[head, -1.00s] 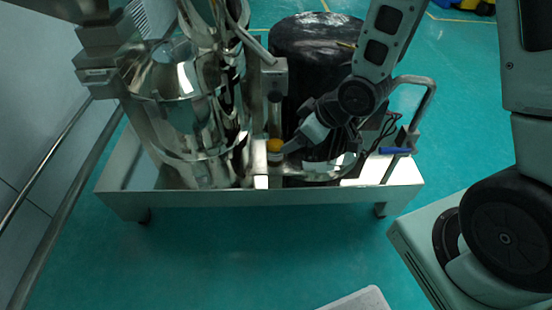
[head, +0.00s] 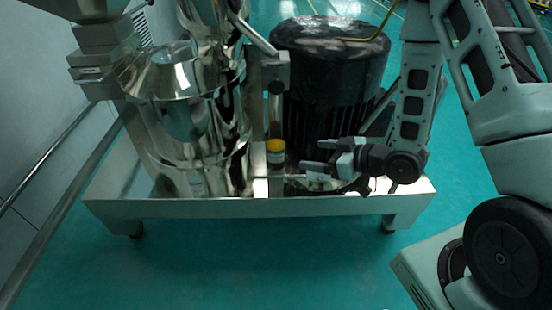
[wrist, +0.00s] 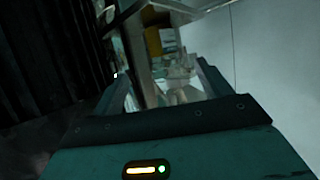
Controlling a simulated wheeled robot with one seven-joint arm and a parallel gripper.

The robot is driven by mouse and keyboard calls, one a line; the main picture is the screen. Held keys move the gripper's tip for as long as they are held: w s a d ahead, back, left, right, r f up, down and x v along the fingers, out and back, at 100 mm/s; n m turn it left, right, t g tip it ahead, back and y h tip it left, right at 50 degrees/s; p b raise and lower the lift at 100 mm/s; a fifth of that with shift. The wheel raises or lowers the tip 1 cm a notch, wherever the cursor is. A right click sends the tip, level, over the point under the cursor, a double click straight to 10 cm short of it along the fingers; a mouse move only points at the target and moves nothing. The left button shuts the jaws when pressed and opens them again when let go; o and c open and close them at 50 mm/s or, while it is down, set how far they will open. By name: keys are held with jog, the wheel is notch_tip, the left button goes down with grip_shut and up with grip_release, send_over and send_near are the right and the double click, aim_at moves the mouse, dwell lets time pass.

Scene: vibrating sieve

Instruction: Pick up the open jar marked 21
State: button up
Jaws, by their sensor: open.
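A small jar (head: 275,157) with a yellow top and a darker body stands upright on the machine's steel platform, in front of a steel post. I cannot read a number on it, nor tell whether the yellow is contents or a lid. My gripper (head: 312,160) is to the right of the jar, with its fingers apart, empty and pointing left toward it. A gap shows between the fingertips and the jar. In the wrist view, a yellowish patch, probably the jar (wrist: 153,42), shows beyond the open fingers (wrist: 163,75); the view is dark.
The shiny steel sieve vessel (head: 195,120) rises left of the jar. A black ribbed motor (head: 325,75) stands behind and right of it, close to my arm. The platform's front rim (head: 250,207) runs below. Green floor (head: 260,260) in front is clear.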

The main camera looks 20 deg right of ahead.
aim_at(284, 151)
jog(key=b+x, duration=0.2)
jog(key=x, duration=1.2)
jog(key=shift+a, duration=0.15)
jog(key=c, duration=1.2)
jog(key=shift+r, duration=0.15)
